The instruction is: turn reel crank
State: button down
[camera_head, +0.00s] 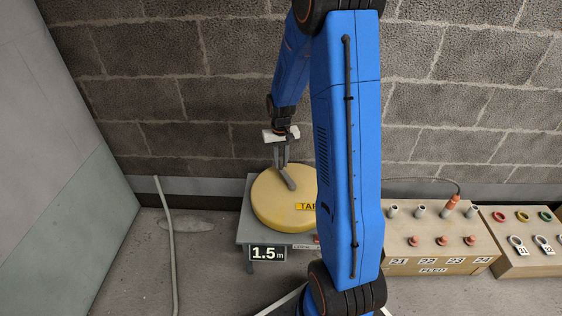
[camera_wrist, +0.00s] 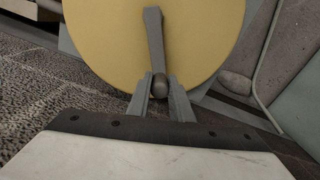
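The crank's rounded knob (camera_wrist: 160,86) is at the end near my gripper. My gripper (camera_head: 281,160) points down over the reel. In the wrist view its two fingers (camera_wrist: 160,94) stand on either side of the knob and appear closed against it.
A sign reading 1.5m (camera_head: 267,253) is on the stand's front. To the right are a FEED box (camera_head: 430,267) with several plugs and another box (camera_head: 530,265) with rings. A block wall is behind; a pale conduit (camera_head: 171,250) rises at left.

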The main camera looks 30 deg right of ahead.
jog(key=shift+d, duration=0.15)
jog(key=shift+s+d+m, duration=0.2)
jog(key=shift+d+m, duration=0.75)
jog(key=shift+m, duration=0.35)
jog(key=d+m, duration=0.1)
jog(key=s+d+m, duration=0.1)
jog(key=shift+m, duration=0.4)
jog(key=m, duration=0.1)
jog(key=s+d+m, duration=0.1)
jog(key=shift+s+d+m, duration=0.1)
jog(key=shift+d+m, duration=0.2)
jog(key=s+m, duration=0.1)
jog(key=d+m, duration=0.1)
jog(key=shift+s+d+m, duration=0.2)
jog(key=shift+s+m, duration=0.1)
jog(key=shift+s, duration=0.05)
jog(key=shift+s+d, duration=0.25)
jog(key=shift+s, duration=0.25)
jog(key=c, duration=1.6)
grip_release()
